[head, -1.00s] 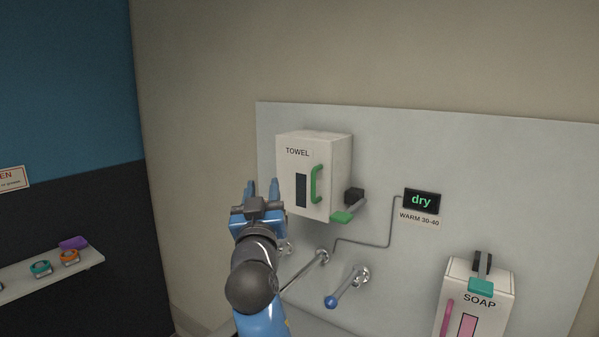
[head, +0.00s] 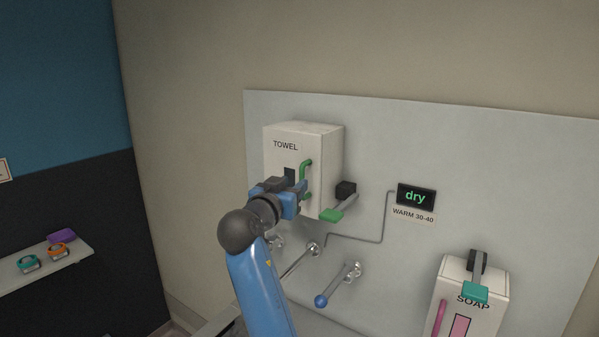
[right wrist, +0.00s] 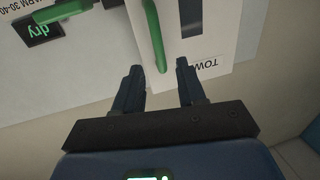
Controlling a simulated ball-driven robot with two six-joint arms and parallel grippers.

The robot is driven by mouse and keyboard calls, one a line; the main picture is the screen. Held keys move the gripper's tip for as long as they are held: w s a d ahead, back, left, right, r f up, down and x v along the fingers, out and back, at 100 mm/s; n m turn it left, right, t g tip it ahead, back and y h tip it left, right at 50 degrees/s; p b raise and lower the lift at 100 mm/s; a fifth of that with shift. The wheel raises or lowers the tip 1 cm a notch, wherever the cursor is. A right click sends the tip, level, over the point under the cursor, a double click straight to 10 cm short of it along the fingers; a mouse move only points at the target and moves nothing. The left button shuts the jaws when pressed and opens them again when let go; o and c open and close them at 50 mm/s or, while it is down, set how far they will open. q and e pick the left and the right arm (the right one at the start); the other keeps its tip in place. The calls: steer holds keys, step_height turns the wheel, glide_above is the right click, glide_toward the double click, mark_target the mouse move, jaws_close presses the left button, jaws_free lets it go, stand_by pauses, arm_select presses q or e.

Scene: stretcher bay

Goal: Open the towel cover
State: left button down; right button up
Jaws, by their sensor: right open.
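The white towel box (head: 325,160), marked TOWEL, is mounted on the wall panel. Its front has a green upright handle (head: 306,167) and a dark slot, both partly hidden by my right gripper (head: 298,190). The gripper is open in front of the box at the handle. In the right wrist view the box (right wrist: 222,30) is upside down. The handle (right wrist: 154,35) comes down between my two open fingertips (right wrist: 159,68) in the picture; I cannot tell whether they touch it. The cover looks closed. My left gripper is not in view.
A black lever with a green paddle (head: 331,215) sits at the box's lower right. A lit "dry" display (head: 416,197) is further right. Taps, one with a blue ball end (head: 321,301), stand below. A soap box (head: 470,300) is at lower right, a shelf (head: 45,268) at left.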

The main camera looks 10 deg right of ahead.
mark_target(301, 177)
steer(key=p+x, duration=0.1)
steer(key=x, duration=0.2)
steer(key=shift+d+r, duration=0.1)
steer(key=shift+d, duration=0.05)
steer(key=shift+p+x, duration=0.55)
steer(key=shift+x, duration=0.25)
steer(key=shift+w, duration=0.1)
steer(key=shift+w, duration=0.15)
jaws_close()
